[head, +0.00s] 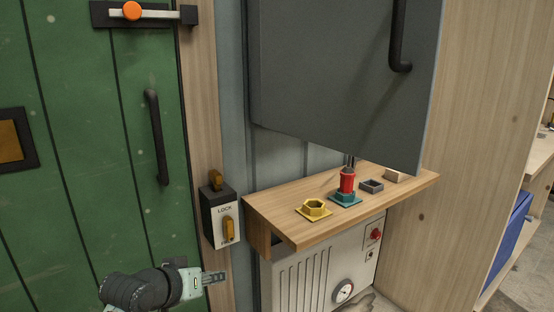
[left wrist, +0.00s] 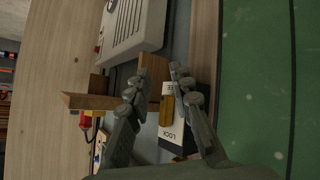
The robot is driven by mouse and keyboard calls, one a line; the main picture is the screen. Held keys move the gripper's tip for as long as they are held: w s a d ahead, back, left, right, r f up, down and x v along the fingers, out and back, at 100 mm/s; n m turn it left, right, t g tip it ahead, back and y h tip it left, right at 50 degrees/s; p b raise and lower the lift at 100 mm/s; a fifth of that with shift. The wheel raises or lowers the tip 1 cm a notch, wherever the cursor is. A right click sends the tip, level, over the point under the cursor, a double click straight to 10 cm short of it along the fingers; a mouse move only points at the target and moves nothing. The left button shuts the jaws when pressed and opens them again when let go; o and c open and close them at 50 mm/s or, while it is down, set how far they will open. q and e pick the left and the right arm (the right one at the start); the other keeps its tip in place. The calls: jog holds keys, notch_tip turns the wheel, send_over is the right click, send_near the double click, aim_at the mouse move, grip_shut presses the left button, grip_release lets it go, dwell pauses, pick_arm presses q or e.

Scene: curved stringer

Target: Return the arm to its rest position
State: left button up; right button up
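My left arm comes in at the bottom left of the head view, with the left gripper (head: 214,278) below the lock box (head: 221,218) and in front of the wooden post. In the left wrist view the two fingers of the left gripper (left wrist: 154,78) stand apart with nothing between their tips. The gripper appears clear of the box, though the exact depth is hard to tell. My right gripper is in neither view.
A green door (head: 90,180) with a black handle is at left. A wooden shelf (head: 275,215) holds a yellow hex socket (head: 314,210), a red cylinder (head: 347,182) on a teal base and a grey square socket (head: 371,186). A grey cabinet door (head: 330,75) hangs above; a heater (head: 310,275) stands below.

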pick_arm(q)
jog(key=s+a+f+g+y, duration=0.1)
jog(key=s+a+f+g, duration=0.15)
jog(key=s+f, duration=0.45)
jog(key=s+a+f+g+y, duration=0.1)
jog(key=s+a+f, duration=0.25)
jog(key=f, duration=0.75)
jog(key=s+a+f+g+y, duration=0.1)
jog(key=s+a+f+g, duration=0.1)
jog(key=s+f, duration=0.5)
jog(key=s+a+f+m+g+y, duration=0.1)
jog(key=s+a+f, duration=0.3)
jog(key=s+f, duration=0.3)
jog(key=s, duration=0.3)
jog(key=shift+s+a+f+g+y, duration=0.2)
jog(key=shift+s+a+g+y, duration=0.1)
jog(key=shift+s+g+y, duration=0.1)
jog(key=shift+d, duration=0.1)
